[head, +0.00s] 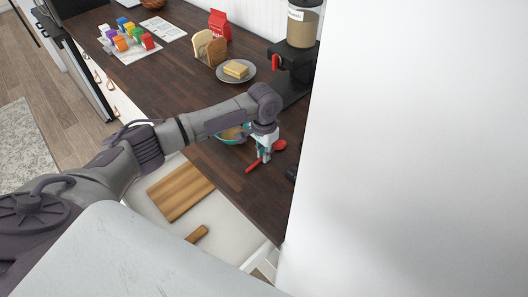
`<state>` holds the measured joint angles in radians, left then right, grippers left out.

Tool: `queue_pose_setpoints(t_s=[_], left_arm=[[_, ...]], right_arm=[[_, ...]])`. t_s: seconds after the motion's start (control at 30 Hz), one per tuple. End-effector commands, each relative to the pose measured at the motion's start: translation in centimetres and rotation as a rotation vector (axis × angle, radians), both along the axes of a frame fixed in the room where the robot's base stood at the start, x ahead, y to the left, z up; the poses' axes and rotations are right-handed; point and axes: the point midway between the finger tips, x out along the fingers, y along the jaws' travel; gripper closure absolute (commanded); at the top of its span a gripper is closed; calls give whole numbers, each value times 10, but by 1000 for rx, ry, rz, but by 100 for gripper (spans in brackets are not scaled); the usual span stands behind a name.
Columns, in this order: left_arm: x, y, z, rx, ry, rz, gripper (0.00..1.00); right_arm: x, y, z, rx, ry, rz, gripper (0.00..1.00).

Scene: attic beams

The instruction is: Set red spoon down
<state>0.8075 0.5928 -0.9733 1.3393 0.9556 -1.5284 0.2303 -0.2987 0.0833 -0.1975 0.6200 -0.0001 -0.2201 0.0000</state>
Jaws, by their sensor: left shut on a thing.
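The red spoon (279,145) is at the right part of the dark wooden counter (188,75), its bowl end to the upper right and its handle to the lower left. My left gripper (264,157) reaches over the counter, pointing down, and is shut on the spoon's handle. I cannot tell whether the spoon touches the counter. My right gripper is not in view.
A teal bowl (229,138) stands partly hidden beside my gripper. A plate (249,77) with a sandwich, bread slices, a red carton (219,24) and a coffee grinder (297,57) stand further back. An open drawer (149,203) holds a wooden board. A white wall (420,150) bounds the right.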

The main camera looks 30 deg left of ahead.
Motion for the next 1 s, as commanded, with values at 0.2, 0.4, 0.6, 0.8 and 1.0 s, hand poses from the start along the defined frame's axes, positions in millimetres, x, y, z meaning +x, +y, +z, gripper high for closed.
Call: queue_pose_setpoints(t_s=[0.2, 0.4, 0.6, 0.8, 1.0], left_arm=[[0, 0, -2, 0, 0, 0, 69], [0, 0, -2, 0, 0, 0, 64], [0, 0, 2, 0, -1, 0, 64], [2, 0, 31, -1, -6, -2, 64], [2, 0, 75, -1, -6, -1, 64]], right_arm=[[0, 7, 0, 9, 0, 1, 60], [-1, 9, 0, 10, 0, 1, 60], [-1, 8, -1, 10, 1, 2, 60], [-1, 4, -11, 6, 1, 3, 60], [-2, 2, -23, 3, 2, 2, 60]])
